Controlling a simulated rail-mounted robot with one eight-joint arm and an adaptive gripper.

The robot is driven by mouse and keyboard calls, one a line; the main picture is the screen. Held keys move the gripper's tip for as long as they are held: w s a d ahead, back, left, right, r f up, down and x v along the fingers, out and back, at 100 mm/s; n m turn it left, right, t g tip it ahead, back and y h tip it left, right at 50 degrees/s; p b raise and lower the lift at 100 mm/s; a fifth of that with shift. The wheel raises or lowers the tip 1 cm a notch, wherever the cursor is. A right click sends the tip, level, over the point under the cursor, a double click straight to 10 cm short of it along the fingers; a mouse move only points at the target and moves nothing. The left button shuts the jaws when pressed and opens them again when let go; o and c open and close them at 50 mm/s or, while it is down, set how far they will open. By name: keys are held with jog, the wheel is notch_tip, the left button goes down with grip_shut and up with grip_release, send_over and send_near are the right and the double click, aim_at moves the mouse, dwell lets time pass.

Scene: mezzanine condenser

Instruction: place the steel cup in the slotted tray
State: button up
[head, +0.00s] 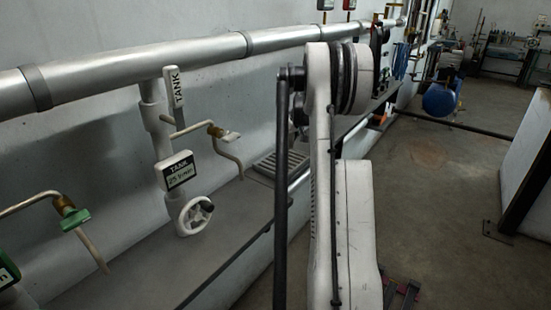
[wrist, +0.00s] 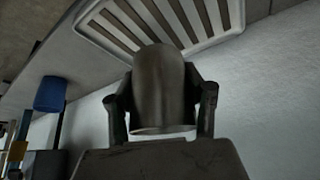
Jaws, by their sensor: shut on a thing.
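In the wrist view my gripper (wrist: 161,112) is shut on the steel cup (wrist: 160,88), a dull grey metal cup held between the two dark fingers. The slotted tray (wrist: 224,26) shows behind the cup at the top of the wrist view, with a pale rim and dark slots. The cup overlaps part of the tray in this view, and I cannot tell the gap between them. In the head view the slotted tray (head: 291,160) lies on the grey ledge, partly hidden by my arm. My gripper and the cup are hidden in the head view.
The grey ledge (head: 130,255) runs along the wall. A large pipe (head: 130,72) runs above it. A tank valve with a white handwheel (head: 195,215) and bent spouts (head: 228,158) stand left of the tray. A blue object (wrist: 50,94) shows at left in the wrist view.

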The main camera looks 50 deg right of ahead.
aim_at(280, 159)
jog(key=shift+w+a+f, duration=0.3)
jog(key=shift+f, duration=0.3)
jog(key=shift+w+a+f, duration=0.25)
jog(key=shift+w+f, duration=0.05)
jog(key=shift+f, duration=2.45)
jog(key=shift+f+b, duration=0.15)
jog(key=shift+b, duration=0.15)
jog(key=o, duration=1.4)
